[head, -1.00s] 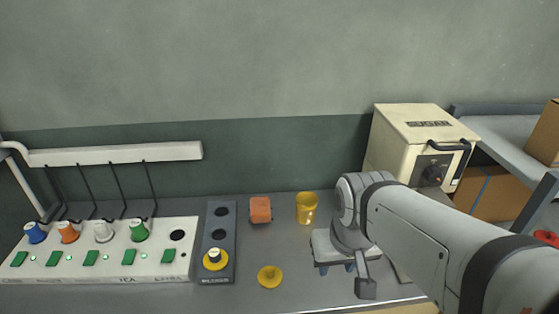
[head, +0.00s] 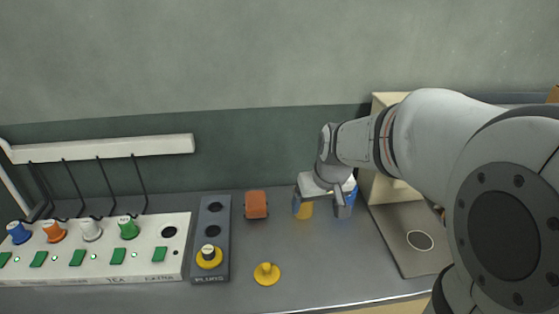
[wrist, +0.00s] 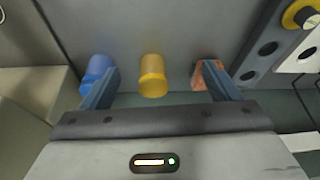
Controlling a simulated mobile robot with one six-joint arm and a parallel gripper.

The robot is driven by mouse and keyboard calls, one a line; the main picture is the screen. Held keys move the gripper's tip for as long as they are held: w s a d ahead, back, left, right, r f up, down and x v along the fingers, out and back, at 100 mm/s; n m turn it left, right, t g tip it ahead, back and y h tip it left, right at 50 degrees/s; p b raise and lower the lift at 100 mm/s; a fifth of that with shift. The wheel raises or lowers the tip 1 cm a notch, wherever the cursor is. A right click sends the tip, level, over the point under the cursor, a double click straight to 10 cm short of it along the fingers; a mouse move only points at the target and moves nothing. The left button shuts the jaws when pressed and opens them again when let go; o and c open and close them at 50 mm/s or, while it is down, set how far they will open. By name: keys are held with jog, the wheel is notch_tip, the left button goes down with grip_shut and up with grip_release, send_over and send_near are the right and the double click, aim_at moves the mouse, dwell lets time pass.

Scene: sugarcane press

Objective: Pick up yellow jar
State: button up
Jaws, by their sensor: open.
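The yellow jar (head: 303,208) stands on the counter near the back, partly hidden by my gripper (head: 325,203) in the head view. In the wrist view the yellow jar (wrist: 152,76) lies between the two spread fingers of my gripper (wrist: 161,80), with a gap on each side. The gripper is open and holds nothing. A blue jar (wrist: 98,68) is beside the left finger, partly hidden by it. An orange object (wrist: 203,76) is partly behind the right finger.
The orange object (head: 256,204) stands left of the jar in the head view. A yellow knobbed lid (head: 267,274) lies in front. A dark holder (head: 210,240) and a white panel (head: 110,250) with coloured caps are left.

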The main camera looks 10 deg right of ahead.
jog(key=shift+n+t, duration=0.5)
jog(key=w+f, duration=0.2)
jog(key=w, duration=0.2)
jog(key=w+f+b, duration=0.1)
jog(key=w+f, duration=0.1)
jog(key=w, duration=0.2)
jog(key=w+f+b, duration=0.1)
jog(key=w+f, duration=0.1)
jog(key=w, duration=0.2)
jog(key=shift+d+f, duration=0.3)
jog(key=shift+d, duration=0.05)
jog(key=x, duration=0.8)
jog(key=shift+w+d, duration=0.1)
jog(key=shift+w, duration=0.1)
jog(key=shift+c, duration=0.4)
jog(key=c, duration=1.1)
jog(key=shift+r, duration=0.1)
jog(key=shift+c, duration=0.2)
